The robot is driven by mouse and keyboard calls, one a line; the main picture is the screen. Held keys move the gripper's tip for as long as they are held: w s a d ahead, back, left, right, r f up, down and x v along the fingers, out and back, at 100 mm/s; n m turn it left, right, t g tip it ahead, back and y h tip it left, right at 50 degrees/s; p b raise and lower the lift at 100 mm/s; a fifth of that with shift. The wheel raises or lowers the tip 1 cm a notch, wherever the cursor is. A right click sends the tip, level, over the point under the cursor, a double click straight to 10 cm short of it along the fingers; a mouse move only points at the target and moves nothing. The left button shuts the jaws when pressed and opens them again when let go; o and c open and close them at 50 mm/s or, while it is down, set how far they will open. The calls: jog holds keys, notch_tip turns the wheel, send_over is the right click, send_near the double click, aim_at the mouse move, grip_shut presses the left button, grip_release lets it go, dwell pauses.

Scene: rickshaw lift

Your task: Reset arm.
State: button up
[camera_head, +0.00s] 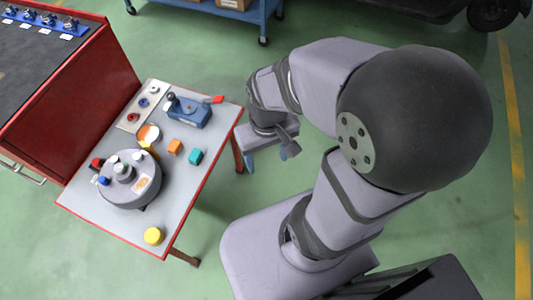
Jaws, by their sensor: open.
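My gripper (267,154) hangs at the end of my folded arm, past the right edge of the small table (192,217). Its two bluish fingertips point down and stand apart, with nothing between them. It is over the green floor and touches nothing that I can see. My arm is bent back above my base, and its dark round joint is closest to the camera.
The red-edged table carries a grey round fixture (131,182), a blue device (190,111) with a red handle, an orange block (175,147), a teal block (196,157) and a yellow cylinder (154,236). A red cabinet (85,105) adjoins it. A blue cart (238,12) stands behind.

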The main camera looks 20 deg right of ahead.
jog(key=shift+r, duration=0.1)
notch_tip(320, 180, up, 7)
jog(key=p, duration=0.7)
dwell(1.3)
